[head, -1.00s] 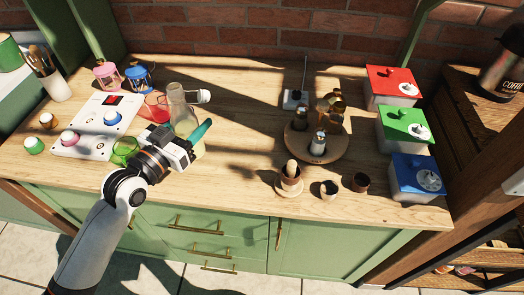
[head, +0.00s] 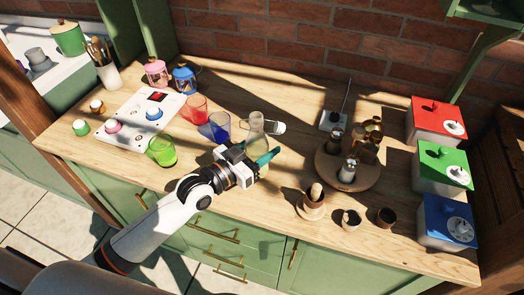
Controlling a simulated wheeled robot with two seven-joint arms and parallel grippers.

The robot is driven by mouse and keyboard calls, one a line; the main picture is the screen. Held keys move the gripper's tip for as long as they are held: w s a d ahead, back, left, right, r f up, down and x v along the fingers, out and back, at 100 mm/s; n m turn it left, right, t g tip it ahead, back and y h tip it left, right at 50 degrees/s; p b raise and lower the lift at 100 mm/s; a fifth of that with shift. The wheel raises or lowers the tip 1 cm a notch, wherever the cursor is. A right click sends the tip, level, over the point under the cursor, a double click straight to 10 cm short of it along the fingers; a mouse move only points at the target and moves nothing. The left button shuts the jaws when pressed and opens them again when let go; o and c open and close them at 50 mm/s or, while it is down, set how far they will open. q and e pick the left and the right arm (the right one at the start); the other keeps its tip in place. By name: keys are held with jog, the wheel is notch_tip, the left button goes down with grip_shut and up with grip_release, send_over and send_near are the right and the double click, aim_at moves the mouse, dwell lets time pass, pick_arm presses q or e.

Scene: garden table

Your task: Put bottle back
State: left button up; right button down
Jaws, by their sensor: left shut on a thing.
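A clear glass bottle (head: 256,124) stands roughly upright in the middle of the wooden counter view. My left gripper (head: 252,162) reaches in from the lower left and is shut on the bottle's lower part, which the fingers partly hide. I cannot tell whether the bottle's base touches the counter. A round wooden tray (head: 326,172) with several small bottles and shakers is to the right, apart from the gripper. My right gripper is not in view.
Green (head: 162,151), blue (head: 219,126) and red (head: 196,109) glasses stand left of the bottle. A white panel (head: 130,132) with knobs lies further left. Wooden cups, including a dark one (head: 386,217), stand at front right, near lidded boxes (head: 446,167). Counter between bottle and tray is mostly clear.

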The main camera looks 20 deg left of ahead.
pick_arm(q)
jog(key=shift+f, duration=0.7)
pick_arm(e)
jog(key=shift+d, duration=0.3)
pick_arm(q)
jog(key=shift+f, duration=0.1)
jog(key=o, duration=1.4)
jog(key=shift+f, duration=0.1)
jog(key=shift+c, duration=0.2)
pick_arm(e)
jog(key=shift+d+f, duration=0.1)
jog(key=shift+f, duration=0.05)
